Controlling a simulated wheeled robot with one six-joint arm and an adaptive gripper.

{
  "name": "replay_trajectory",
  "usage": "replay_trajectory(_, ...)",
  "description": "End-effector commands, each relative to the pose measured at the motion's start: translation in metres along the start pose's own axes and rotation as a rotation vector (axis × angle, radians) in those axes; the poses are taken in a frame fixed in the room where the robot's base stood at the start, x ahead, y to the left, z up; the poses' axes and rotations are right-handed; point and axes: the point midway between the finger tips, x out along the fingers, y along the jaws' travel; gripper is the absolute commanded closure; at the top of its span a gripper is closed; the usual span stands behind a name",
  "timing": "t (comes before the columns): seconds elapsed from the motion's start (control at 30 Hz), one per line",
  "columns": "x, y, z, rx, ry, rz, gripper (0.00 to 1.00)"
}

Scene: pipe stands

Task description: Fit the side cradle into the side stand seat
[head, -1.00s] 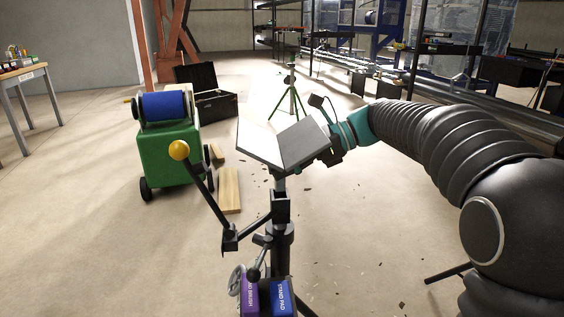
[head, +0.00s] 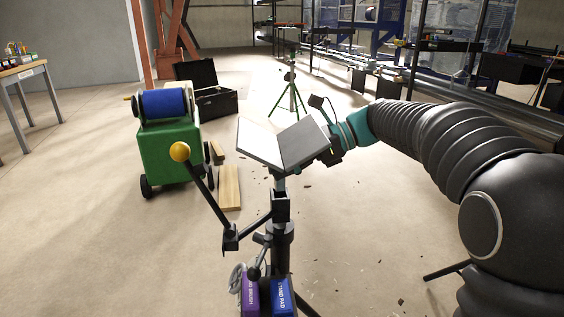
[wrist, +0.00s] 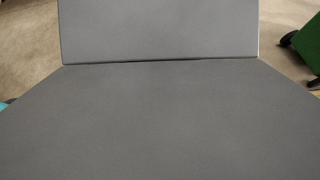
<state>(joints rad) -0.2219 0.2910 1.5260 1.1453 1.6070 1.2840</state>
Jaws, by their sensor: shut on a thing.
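The side cradle (head: 304,145) is a grey V-shaped plate on a short stem, upright in the head view. It fills most of the wrist view (wrist: 160,120), with its fold running across the upper part. My gripper (head: 332,150) is shut on the cradle's right side; its fingertips are partly hidden behind the plate. The cradle's stem (head: 280,184) points down at the side stand seat (head: 281,205), a dark square socket on top of the stand post (head: 281,245). The stem's lower end meets the seat's top in the picture; I cannot tell how deep it sits.
Purple (head: 250,295) and blue (head: 281,297) boxes are at the stand's lower front. A green cart (head: 166,155) with a blue roll, wooden planks (head: 229,187) and a green tripod (head: 290,92) stand beyond.

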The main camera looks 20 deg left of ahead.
Motion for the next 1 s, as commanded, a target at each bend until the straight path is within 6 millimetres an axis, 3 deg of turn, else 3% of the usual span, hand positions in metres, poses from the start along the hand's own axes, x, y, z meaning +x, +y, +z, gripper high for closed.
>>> replay_trajectory(1.0, 0.007, 0.0, -0.015, -0.001, -0.001, -0.001, 1.0)
